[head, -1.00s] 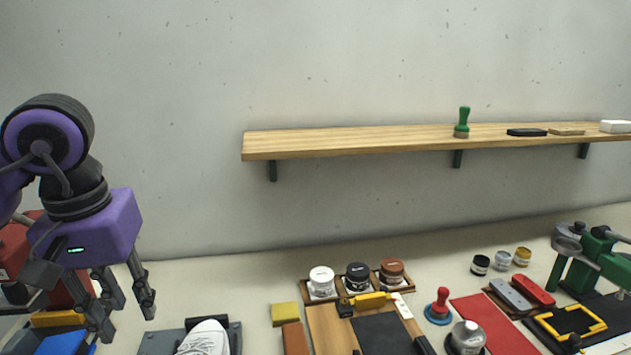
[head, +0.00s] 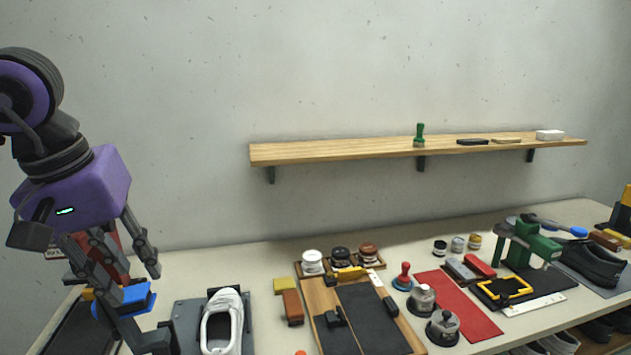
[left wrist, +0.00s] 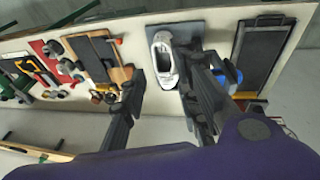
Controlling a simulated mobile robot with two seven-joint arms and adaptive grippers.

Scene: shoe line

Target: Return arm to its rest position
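My left gripper (head: 150,305) hangs at the left of the head view, above the bench's left end. Its fingers are spread with nothing between them; in the left wrist view the fingers (left wrist: 168,95) are also apart and empty. A white shoe (head: 222,325) sits on a grey plate (head: 184,322) to the right of the gripper, apart from it. The shoe also shows beyond the fingers in the left wrist view (left wrist: 163,62). My right gripper is in neither view.
A blue block (head: 136,296) lies behind the left fingers. Jars, brushes and a work board (head: 318,300) fill the bench middle. A green clamp device (head: 528,242) and black shoes (head: 592,262) are at right. A wooden shelf (head: 350,150) runs along the wall.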

